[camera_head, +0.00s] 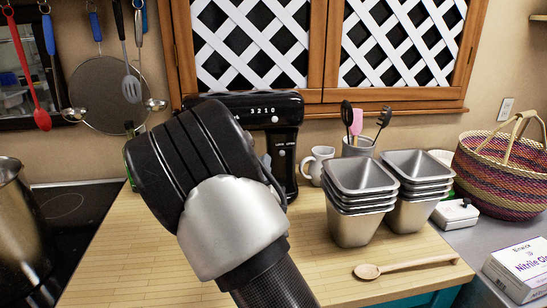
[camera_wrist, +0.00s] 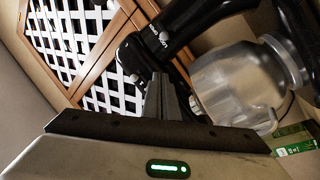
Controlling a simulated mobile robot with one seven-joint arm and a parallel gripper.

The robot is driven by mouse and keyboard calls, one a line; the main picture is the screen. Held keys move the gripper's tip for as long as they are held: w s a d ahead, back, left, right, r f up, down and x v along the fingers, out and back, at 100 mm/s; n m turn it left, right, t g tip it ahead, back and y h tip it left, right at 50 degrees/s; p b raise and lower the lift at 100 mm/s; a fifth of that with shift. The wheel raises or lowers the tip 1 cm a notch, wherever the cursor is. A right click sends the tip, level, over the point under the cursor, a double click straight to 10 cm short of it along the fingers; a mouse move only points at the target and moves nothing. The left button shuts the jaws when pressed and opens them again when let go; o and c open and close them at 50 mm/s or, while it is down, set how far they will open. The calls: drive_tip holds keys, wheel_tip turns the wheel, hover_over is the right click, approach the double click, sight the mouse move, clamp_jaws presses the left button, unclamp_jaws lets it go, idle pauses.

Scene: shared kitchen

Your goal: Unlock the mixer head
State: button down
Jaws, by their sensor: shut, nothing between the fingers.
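The black stand mixer (camera_head: 286,112) stands on the wooden counter against the back wall, partly hidden behind my arm in the head view. Its head is level, and a small round silver knob (camera_head: 280,152) shows on its column. In the wrist view, the black mixer head (camera_wrist: 200,18) runs across the top, with the metal bowl (camera_wrist: 238,85) below it at right. My gripper (camera_wrist: 163,80) is shut and empty, its fingers pointing toward the mixer column. They overlap the column in the picture; I cannot tell whether they touch it. My arm hides the gripper in the head view.
Stacked metal tins (camera_head: 361,200), a wooden spoon (camera_head: 405,267) and a white mug (camera_head: 318,165) stand or lie right of the mixer. A utensil holder (camera_head: 358,147) is behind the tins. A large pot (camera_head: 20,230) is at left. The front counter is partly clear.

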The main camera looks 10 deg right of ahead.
sight(281, 151)
drive_tip(key=w+d, duration=0.1)
drive_tip(key=w, duration=0.1)
drive_tip(key=w+d, duration=0.2)
drive_tip(key=w, duration=0.1)
drive_tip(key=w+d, duration=0.1)
drive_tip(key=w, duration=0.2)
drive_tip(key=shift+w+d+p, duration=0.1)
drive_tip(key=shift+d+p, duration=0.05)
drive_tip(key=shift+p, duration=0.15)
drive_tip(key=shift+d+f, duration=0.25)
drive_tip(key=shift+f, duration=0.1)
drive_tip(key=d+b, duration=0.2)
drive_tip(key=d, duration=0.1)
drive_tip(key=shift+d+f, duration=0.1)
drive_tip(key=shift+f, duration=0.05)
drive_tip(key=shift+d, duration=0.25)
